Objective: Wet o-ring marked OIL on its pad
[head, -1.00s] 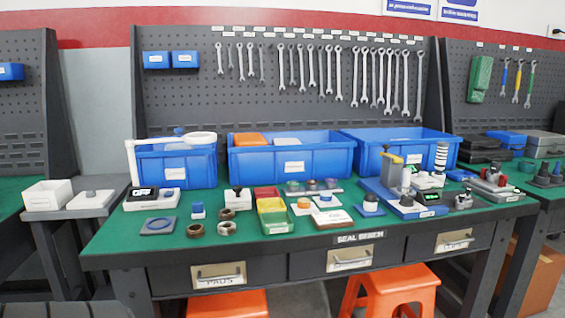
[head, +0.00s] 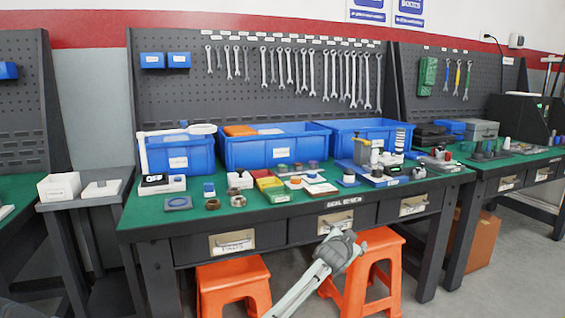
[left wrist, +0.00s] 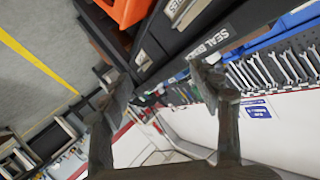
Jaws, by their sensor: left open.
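Marking OIL is not legible on anything. A flat blue-grey pad with a ring outline (head: 178,203) lies at the front left of the green bench top. Beside it sit a dark brown ring (head: 212,204) and a metallic brown ring (head: 238,201). Several small coloured round pieces (head: 297,167) stand in a row mid-bench. My left gripper (head: 343,238) is in front of the bench, below its front edge, apart from these things. In the left wrist view its two fingers (left wrist: 160,82) are spread with nothing between them. My right gripper is not in view.
Blue bins (head: 270,151) line the bench's back. Red, yellow and green trays (head: 270,186) and white blocks crowd its middle. Test devices (head: 375,165) crowd the right. Drawers (head: 232,243) and orange stools (head: 233,284) are in front and below. A side table (head: 82,202) stands left.

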